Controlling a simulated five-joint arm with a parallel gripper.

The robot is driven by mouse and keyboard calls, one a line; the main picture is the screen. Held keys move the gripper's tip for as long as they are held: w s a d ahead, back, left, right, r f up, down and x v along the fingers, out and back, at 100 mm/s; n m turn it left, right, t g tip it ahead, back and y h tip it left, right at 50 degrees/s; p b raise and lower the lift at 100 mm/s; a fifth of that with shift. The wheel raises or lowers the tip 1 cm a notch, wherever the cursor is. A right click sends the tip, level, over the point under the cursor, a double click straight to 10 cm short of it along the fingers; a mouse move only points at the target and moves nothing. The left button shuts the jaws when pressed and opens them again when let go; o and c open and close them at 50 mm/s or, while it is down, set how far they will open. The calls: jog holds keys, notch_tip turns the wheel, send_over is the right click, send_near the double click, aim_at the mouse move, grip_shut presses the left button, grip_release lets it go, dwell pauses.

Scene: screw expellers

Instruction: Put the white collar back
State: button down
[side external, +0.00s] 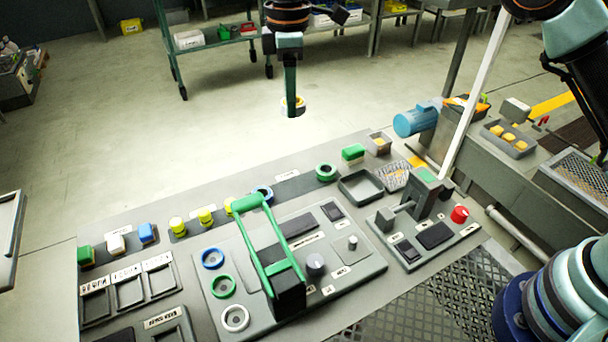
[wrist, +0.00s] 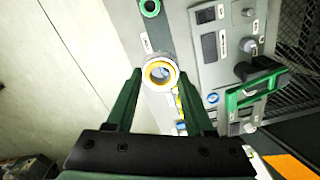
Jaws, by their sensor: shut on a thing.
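The white collar (side external: 299,104) is a small ring with a yellow inner band. My gripper (side external: 291,97) is shut on it and holds it in the air behind the bench, high above the floor. In the wrist view the collar (wrist: 147,83) sits between the tips of the two green fingers (wrist: 160,92). A white ring (side external: 235,318) shows at the front left of the control panel, below a green ring (side external: 222,286) and a blue ring (side external: 212,258). A blue collar (side external: 262,192) and a green collar (side external: 326,172) rest on the dark strip at the bench's back.
A green lever frame (side external: 262,235) stands up from the panel. Yellow pieces (side external: 205,215) and coloured blocks (side external: 147,233) line the back left. An empty grey tray (side external: 361,187), a blue cylinder (side external: 412,122) and a pale post (side external: 470,100) stand to the right.

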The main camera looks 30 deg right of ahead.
aim_at(293, 186)
notch_tip(293, 186, down, 20)
jog(key=shift+r, duration=0.2)
dwell(0.4)
jog(key=shift+f, duration=0.2)
jog(key=shift+c, duration=1.4)
grip_release()
jog(key=shift+r, duration=0.1)
